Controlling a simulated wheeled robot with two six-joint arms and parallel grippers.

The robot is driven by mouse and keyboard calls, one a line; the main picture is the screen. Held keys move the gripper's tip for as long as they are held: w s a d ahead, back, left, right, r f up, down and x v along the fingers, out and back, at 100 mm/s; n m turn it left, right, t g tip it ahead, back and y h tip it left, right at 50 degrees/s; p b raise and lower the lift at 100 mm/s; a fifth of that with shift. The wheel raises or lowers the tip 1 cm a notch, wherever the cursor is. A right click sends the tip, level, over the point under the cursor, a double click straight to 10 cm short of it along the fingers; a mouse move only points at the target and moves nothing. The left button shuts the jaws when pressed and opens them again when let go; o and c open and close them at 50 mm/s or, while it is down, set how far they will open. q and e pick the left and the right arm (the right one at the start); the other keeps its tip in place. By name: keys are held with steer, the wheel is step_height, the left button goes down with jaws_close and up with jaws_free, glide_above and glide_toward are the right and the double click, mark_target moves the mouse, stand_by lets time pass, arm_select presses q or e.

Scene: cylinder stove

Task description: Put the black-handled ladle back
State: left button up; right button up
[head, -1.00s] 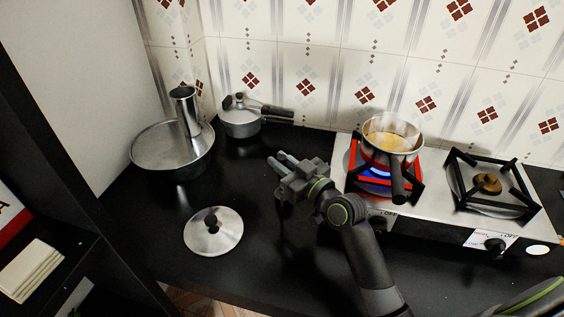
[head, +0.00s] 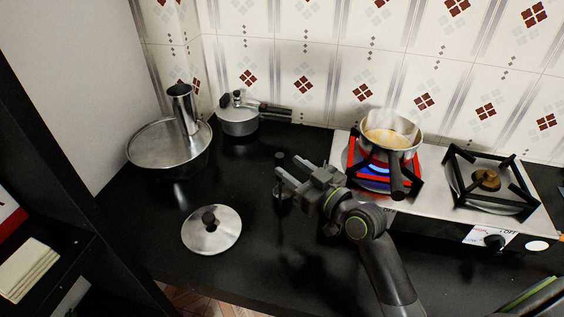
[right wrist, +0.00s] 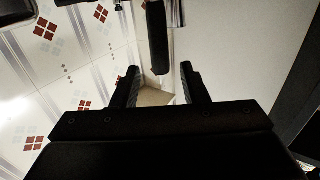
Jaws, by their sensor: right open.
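No ladle shows clearly as a whole. In the head view a slim, dark upright thing (head: 281,203) stands on the black counter, its rounded top just beyond my right gripper's fingers. It may be the ladle; its lower part merges with the dark counter. In the right wrist view a black handle (right wrist: 157,40) runs down from the top edge and ends between the finger lines. My right gripper (head: 287,168) is open, its fingers beside the dark thing; contact cannot be told. Its fingers also show in the right wrist view (right wrist: 160,80). My left gripper is out of view.
A saucepan (head: 391,137) steams on the stove's lit left burner. A wide pan (head: 145,150) with a steel cylinder (head: 183,108) and a lidded pot (head: 238,120) stand at the back left. A lid (head: 211,238) lies on the counter. Bare counter surrounds the lid.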

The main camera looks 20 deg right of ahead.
steer(key=v, duration=0.7)
steer(key=shift+s+b, duration=0.15)
steer(key=shift+b, duration=0.25)
